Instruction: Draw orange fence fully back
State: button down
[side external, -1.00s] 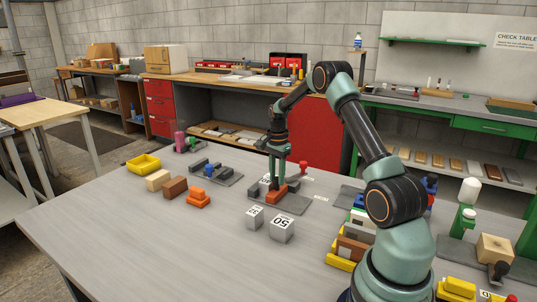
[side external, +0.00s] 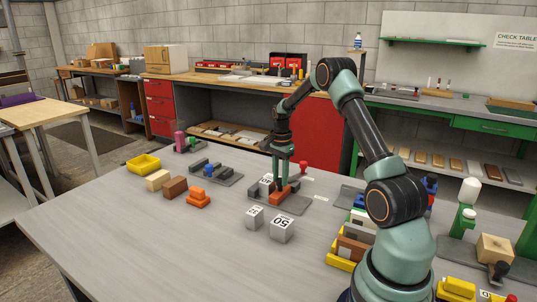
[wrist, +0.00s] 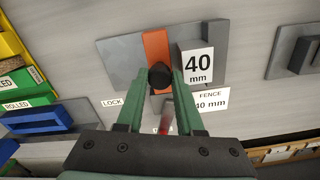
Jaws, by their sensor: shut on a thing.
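The orange fence (side external: 288,193) lies on a grey plate (side external: 297,208) near the table's middle. In the wrist view the orange fence (wrist: 156,46) is a strip with a round black knob (wrist: 160,76) at its near end. My gripper (side external: 279,183) is low over the fence. In the wrist view my gripper (wrist: 160,82) has its two green fingers shut on the knob, one on each side. A block marked 40 mm (wrist: 197,68) stands right of the fence, with a narrow gap between them. The fence's underside is hidden.
A red knob (side external: 303,166) stands behind the plate. Two grey blocks, the smaller one (side external: 254,217) and the one marked 50 (side external: 282,229), stand in front. Another fixture with a blue knob (side external: 209,170) is to the left. Coloured stacked pieces (side external: 350,245) stand right. The front-left table is clear.

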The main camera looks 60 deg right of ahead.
jog(key=shift+s, duration=1.4)
jog(key=c, duration=0.5)
grip_release()
jog(key=shift+c, duration=0.2)
jog(key=shift+r, duration=0.1)
jog(key=shift+w+r, duration=0.1)
jog(key=shift+r, duration=0.2)
notch_tip(320, 180, up, 11)
jog(key=shift+r, duration=0.2)
